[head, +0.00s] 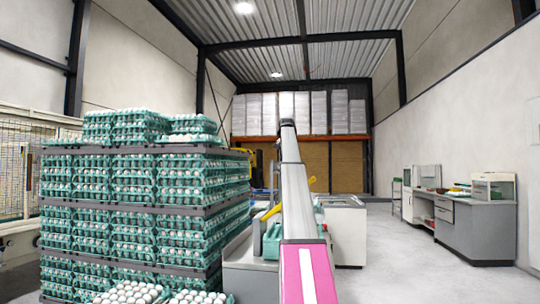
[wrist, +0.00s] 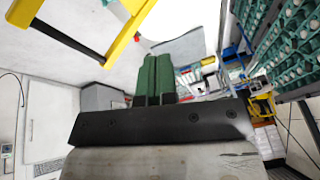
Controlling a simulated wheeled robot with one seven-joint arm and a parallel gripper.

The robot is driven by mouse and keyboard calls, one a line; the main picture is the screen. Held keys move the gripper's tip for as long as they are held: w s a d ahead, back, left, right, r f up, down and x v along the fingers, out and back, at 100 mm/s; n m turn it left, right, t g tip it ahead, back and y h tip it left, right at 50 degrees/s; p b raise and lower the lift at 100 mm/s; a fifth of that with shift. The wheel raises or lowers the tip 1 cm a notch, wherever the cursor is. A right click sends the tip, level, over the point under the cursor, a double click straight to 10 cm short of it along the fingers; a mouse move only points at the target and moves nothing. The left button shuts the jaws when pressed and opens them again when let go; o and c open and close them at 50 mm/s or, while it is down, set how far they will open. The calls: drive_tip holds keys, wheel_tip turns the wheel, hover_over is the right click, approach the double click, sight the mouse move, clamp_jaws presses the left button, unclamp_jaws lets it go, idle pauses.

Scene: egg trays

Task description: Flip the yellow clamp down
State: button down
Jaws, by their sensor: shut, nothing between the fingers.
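The yellow clamp (wrist: 128,32) shows at the upper left of the wrist view as a yellow bar bent into a frame, with a dark bar across it. In the head view a slanted yellow piece (head: 271,212) shows just left of my arm, probably part of the same clamp. My gripper (wrist: 156,62) has green fingers that lie together, shut and empty, in the wrist view. The fingers are to the right of the yellow bar, with a visible gap between them. In the head view my arm hides the gripper and part of the machine behind it.
Tall stacks of teal egg trays (head: 130,190) stand at the left. A white machine (head: 345,235) stands behind my arm. Grey cabinets (head: 470,228) line the right wall. The floor (head: 405,260) between machine and cabinets is clear.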

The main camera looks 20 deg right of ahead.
drive_tip(key=s+d+f+m+t+y, duration=0.1)
drive_tip(key=s+d+f+t+y, duration=0.15)
drive_tip(key=s+d+f, duration=0.4)
drive_tip(key=s+d+f+m+t+y, duration=0.1)
drive_tip(key=s+d+f+t+y, duration=0.2)
drive_tip(key=d+f, duration=0.55)
drive_tip(key=s+d+f+t+y, duration=0.1)
drive_tip(key=s+d+f, duration=0.1)
drive_tip(key=f, duration=0.7)
drive_tip(key=s+d+f+y, duration=0.2)
drive_tip(key=d+f, duration=0.1)
drive_tip(key=f, duration=0.7)
drive_tip(key=shift+s+m+t, duration=0.2)
drive_tip(key=shift+m+t, duration=0.1)
drive_tip(key=shift+t, duration=0.05)
drive_tip(key=shift+a+f, duration=0.1)
drive_tip(key=shift+a, duration=0.05)
drive_tip(key=s+d+r, duration=0.6)
drive_tip(key=s+r, duration=0.2)
drive_tip(key=r, duration=0.1)
drive_tip(key=shift+t+y, duration=0.3)
drive_tip(key=shift+y, duration=0.05)
